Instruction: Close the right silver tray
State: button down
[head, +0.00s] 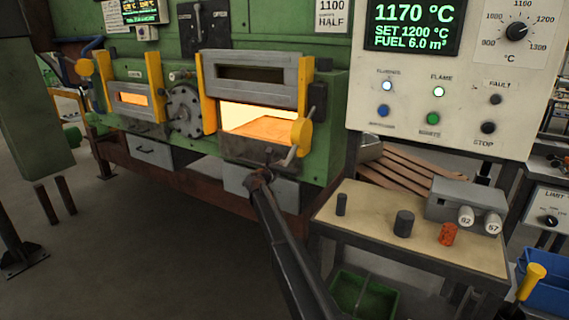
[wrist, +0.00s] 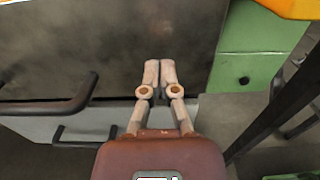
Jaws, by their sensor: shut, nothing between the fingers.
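The right silver tray (head: 236,181) is a grey drawer low on the green furnace, under the right glowing opening, partly hidden behind my arm. In the wrist view its grey front (wrist: 30,127) and a dark bar handle (wrist: 85,132) show at the lower left. I cannot tell how far it is pulled out. My gripper (wrist: 160,65) is shut and empty, its two pale fingertips together in front of a dark plate, to the right of the tray's handle. In the head view my gripper (head: 262,174) is small, in front of the furnace near the tray's top.
A left grey drawer (head: 152,151) sits under the left opening. The right furnace opening (head: 255,119) glows above, beside a yellow-ended lever (head: 301,132). A dark handle (wrist: 50,105) crosses the plate. A bench (head: 370,240) with billets stands right. Floor at left is clear.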

jog(key=v, duration=1.1)
jog(key=shift+s, duration=0.2)
jog(key=shift+r, duration=0.1)
